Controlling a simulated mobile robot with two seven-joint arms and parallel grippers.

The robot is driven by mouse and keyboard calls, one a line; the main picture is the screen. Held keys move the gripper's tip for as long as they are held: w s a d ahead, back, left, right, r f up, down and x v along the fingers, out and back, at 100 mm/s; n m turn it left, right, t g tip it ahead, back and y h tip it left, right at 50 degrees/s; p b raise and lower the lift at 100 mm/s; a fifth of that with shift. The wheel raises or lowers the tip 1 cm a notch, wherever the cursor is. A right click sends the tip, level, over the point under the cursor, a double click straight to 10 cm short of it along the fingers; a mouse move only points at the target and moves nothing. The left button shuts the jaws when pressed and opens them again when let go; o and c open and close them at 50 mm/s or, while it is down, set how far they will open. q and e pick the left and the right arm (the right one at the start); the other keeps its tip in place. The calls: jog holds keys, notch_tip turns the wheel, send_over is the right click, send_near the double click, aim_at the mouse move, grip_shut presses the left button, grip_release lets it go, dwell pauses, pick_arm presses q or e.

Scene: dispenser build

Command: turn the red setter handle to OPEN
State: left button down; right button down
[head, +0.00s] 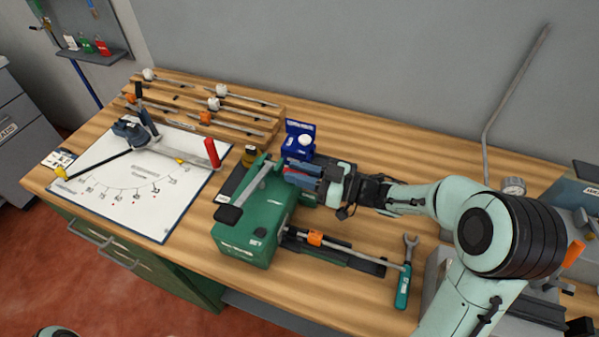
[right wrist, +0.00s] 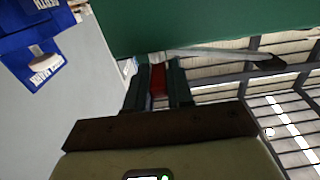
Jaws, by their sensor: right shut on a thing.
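The green setter box (head: 252,238) stands on the wooden bench, with a grey lever ending in a black pad along its top. My right gripper (head: 300,172) is at the box's far right side, shut on the red setter handle. In the right wrist view the red handle (right wrist: 158,80) shows as a narrow strip between the two fingers (right wrist: 157,88), just below the green body of the box (right wrist: 200,25). Most of the handle is hidden by the fingers, and I cannot read an OPEN mark. My left gripper is out of view.
A blue block with a white knob (head: 305,140) stands just behind the gripper. A rod with an orange collar (head: 316,239) and a green-handled wrench (head: 404,280) lie at the right. A white chart (head: 150,215) bearing a red-gripped lever (head: 212,153) lies left.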

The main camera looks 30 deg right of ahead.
jog(key=shift+r, duration=0.1)
jog(key=c, duration=1.1)
grip_release()
jog(key=b+v, duration=0.1)
jog(key=v, duration=1.2)
jog(key=shift+d+b, duration=0.15)
jog(key=shift+b, duration=0.15)
